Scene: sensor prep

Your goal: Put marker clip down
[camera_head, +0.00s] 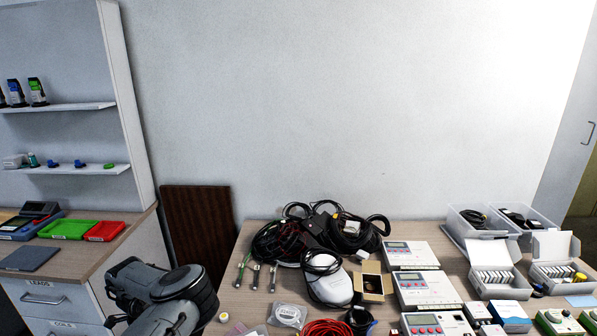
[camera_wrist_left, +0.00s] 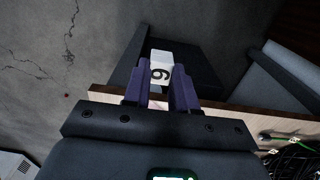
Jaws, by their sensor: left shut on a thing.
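The marker clip (camera_wrist_left: 161,66), a small white piece with a dark numeral, is between the two purple fingers of my left gripper (camera_wrist_left: 162,85) in the left wrist view. The gripper is shut on it, and the fingers hide its lower part. Part of the wooden table edge (camera_wrist_left: 101,92) shows behind the fingers. In the head view my left arm comes in at the lower left, and its gripper is out of the picture. My right gripper is in neither view.
The table (camera_head: 246,243) carries black cable coils (camera_head: 270,245), a white rounded device (camera_head: 328,287), an open cardboard box (camera_head: 371,284) and white instruments (camera_head: 411,254). Three metal-ended leads (camera_head: 256,275) lie at its left. A small yellow-topped pot (camera_head: 223,317) sits near the left edge.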

